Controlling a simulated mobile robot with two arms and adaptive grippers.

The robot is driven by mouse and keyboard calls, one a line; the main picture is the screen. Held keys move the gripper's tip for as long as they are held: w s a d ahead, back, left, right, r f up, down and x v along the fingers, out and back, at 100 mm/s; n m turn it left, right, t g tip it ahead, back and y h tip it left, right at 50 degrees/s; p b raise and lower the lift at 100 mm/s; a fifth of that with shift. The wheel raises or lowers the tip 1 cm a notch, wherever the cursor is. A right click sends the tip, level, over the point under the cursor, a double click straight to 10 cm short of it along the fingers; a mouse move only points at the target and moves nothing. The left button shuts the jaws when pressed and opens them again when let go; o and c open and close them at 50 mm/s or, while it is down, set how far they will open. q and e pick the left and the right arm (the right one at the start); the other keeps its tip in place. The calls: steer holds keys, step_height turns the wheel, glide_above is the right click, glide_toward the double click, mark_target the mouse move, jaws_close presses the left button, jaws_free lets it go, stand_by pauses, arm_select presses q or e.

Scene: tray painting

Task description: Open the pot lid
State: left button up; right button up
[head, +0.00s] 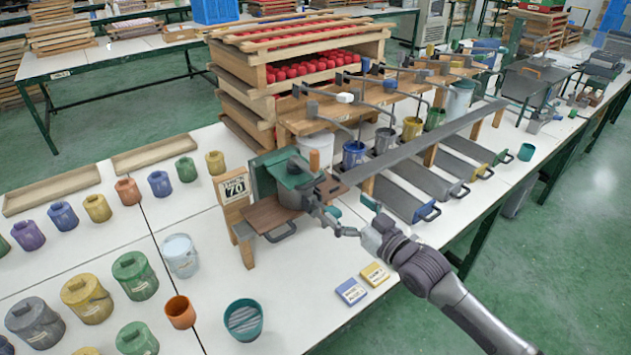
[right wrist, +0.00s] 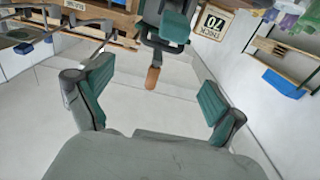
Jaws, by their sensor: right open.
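The pot (head: 289,199) is a grey vessel on a brown wooden board at the middle of the near table. Its green lid (head: 292,174) appears to lie on top, with an orange-brown wooden handle (head: 314,160) sticking up at its right. In the right wrist view the handle (right wrist: 152,77) hangs ahead between my fingers, beside green parts (right wrist: 175,27). My right gripper (head: 350,208) is open and empty, to the right of the pot and apart from the handle; its green pads show wide apart in the wrist view (right wrist: 155,98). My left gripper is not in view.
A sign marked 70 (head: 235,187) stands left of the pot. Ladles and paint cups, including a blue one (head: 354,154), line the wooden rack behind. Grey trays (head: 402,199) lie to the right. Small cards (head: 351,291) lie in front, with clear table around them.

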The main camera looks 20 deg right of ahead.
mark_target(315, 181)
steer(key=p+x, duration=0.1)
steer(key=x, duration=1.1)
steer(key=shift+a+f+p, duration=0.1)
steer(key=shift+p, duration=0.3)
